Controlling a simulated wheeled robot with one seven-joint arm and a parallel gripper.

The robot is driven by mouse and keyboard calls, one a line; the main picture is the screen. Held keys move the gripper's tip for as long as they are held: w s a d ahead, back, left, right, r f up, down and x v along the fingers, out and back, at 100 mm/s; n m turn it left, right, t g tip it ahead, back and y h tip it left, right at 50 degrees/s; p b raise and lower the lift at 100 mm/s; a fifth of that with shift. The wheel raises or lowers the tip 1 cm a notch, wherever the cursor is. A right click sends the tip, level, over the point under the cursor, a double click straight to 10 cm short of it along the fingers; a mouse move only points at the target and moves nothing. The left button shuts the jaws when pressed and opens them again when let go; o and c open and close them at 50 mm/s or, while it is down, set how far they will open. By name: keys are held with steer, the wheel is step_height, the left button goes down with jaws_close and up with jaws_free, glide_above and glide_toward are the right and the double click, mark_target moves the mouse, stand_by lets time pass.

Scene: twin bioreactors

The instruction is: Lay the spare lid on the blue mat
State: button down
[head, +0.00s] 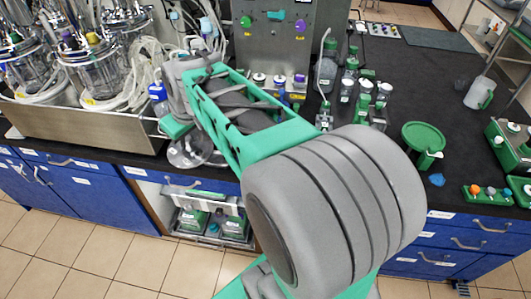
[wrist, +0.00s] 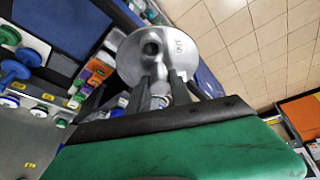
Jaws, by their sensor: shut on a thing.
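A round silver-grey metal lid (wrist: 150,48) with a central hole and a small dark marking fills the upper middle of the wrist view. My gripper (wrist: 166,84) is shut on it at its near side. In the head view the lid (head: 190,152) hangs in front of the bench's front edge, just below my gripper (head: 180,132). My arm partly hides the gripper there, and the fingertips are not clear. A dark slate-blue mat (head: 440,39) lies on the far right of the black bench top; I cannot tell if it is the blue mat.
Glass bioreactor vessels (head: 105,75) stand in a steel tray (head: 80,122) at left. Several green-capped bottles (head: 364,98) stand right of a steel panel (head: 275,40). A green funnel (head: 422,137) and a clear jug (head: 479,93) stand at right. Bench between bottles and jug is mostly clear.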

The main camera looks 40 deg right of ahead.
steer(key=s+d+f+n+y+b, duration=0.1)
steer(key=s+d+f+n+b, duration=0.15)
steer(key=s+d, duration=0.7)
steer(key=s+d+f+n+y+b, duration=0.1)
steer(key=s+d+n+y, duration=0.15)
steer(key=s+d, duration=0.75)
steer(key=shift+n+g+h, duration=0.3)
steer(key=shift+g+h, duration=0.05)
steer(key=shift+g, duration=0.15)
steer(key=w+d+f, duration=0.1)
steer(key=w+f, duration=0.2)
steer(key=w, duration=0.2)
steer(key=w+d+f, duration=0.2)
steer(key=w, duration=0.3)
steer(key=w+d+f, duration=0.1)
steer(key=w+f, duration=0.2)
steer(key=w, duration=0.2)
steer(key=shift+w+d+f, duration=0.15)
steer(key=shift+d+f, duration=0.15)
steer(key=shift+d, duration=0.05)
steer(key=f, duration=0.3)
steer(key=shift+w+f, duration=0.2)
steer(key=shift+w, duration=0.2)
steer(key=shift+f, duration=0.45)
steer(key=c, duration=1.1)
jaws_free()
steer(key=shift+c, duration=0.2)
